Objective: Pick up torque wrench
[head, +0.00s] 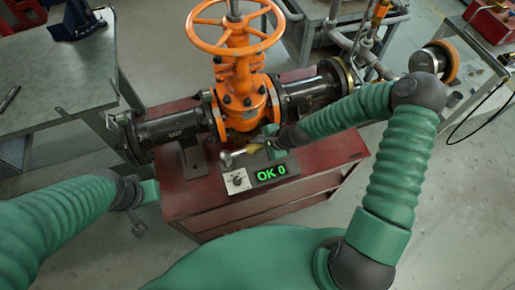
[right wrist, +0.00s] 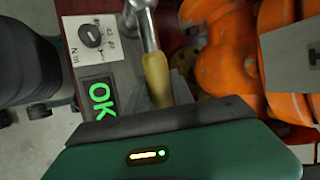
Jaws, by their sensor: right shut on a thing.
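The torque wrench (head: 238,153) has a silver head and shaft and a yellow handle. In the right wrist view its yellow handle (right wrist: 157,75) runs up from between my fingers, with the silver shaft beyond. My right gripper (head: 266,146) is shut on the handle, in front of the orange valve and above the red cabinet. It also shows in the right wrist view (right wrist: 165,88). The handle's lower end is hidden by the gripper. My left gripper (head: 140,212) is left of the cabinet, away from the wrench; its jaws are unclear.
The orange gate valve (head: 238,95) with its handwheel sits between dark pipes on the red cabinet (head: 190,190). A grey table (head: 60,85) stands at left.

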